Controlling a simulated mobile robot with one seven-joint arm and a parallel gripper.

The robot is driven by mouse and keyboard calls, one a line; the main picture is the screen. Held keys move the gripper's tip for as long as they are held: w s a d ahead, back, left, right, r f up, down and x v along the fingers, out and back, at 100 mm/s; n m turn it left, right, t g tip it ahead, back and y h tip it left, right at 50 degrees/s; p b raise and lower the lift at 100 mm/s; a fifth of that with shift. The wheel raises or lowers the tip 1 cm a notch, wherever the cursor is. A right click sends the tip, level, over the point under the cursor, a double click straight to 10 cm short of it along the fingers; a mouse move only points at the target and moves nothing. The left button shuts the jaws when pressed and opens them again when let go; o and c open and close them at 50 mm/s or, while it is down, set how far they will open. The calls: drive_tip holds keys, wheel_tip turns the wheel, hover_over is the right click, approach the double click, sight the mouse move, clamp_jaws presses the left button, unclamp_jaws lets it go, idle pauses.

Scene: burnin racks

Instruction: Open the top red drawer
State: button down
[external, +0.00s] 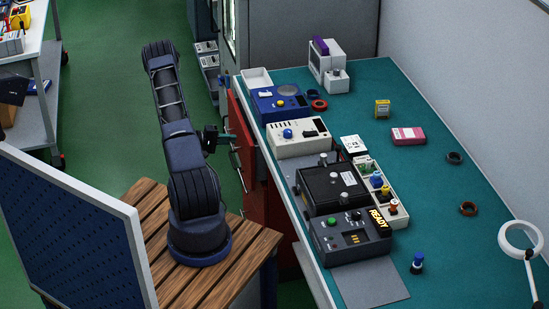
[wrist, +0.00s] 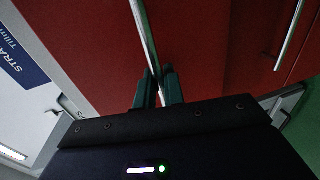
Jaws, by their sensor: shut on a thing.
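The red drawers (external: 262,195) are under the left edge of the green-topped bench, with bar handles on their fronts. My gripper (external: 226,138) is at the upper handle in the external view. In the wrist view, my gripper (wrist: 157,88) is shut on a silver bar handle (wrist: 143,28) in front of a red drawer front (wrist: 110,40). A second bar handle (wrist: 290,35) shows to the right on red, apart from my fingers. The drawer's inside is not visible, and I cannot tell whether it is pulled out at all.
The teal bench top (external: 440,190) holds several instrument boxes, including a black unit (external: 332,184) and a READY unit (external: 350,236). A wooden slatted platform (external: 160,200) is under my arm. A blue panel (external: 70,225) stands at the left front. Green floor (external: 120,120) lies open behind.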

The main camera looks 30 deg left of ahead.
drive_tip(key=f+v, duration=0.3)
drive_tip(key=v, duration=1.3)
drive_tip(key=s+f+v, duration=0.1)
drive_tip(key=f+v, duration=0.2)
drive_tip(key=v, duration=1.4)
drive_tip(key=shift+a, duration=0.5)
drive_tip(key=shift+f, duration=0.15)
drive_tip(key=c, duration=1.6)
unclamp_jaws()
drive_tip(key=shift+a, duration=0.1)
drive_tip(key=v, duration=1)
drive_tip(key=shift+s+a, duration=0.2)
drive_tip(key=shift+s, duration=0.05)
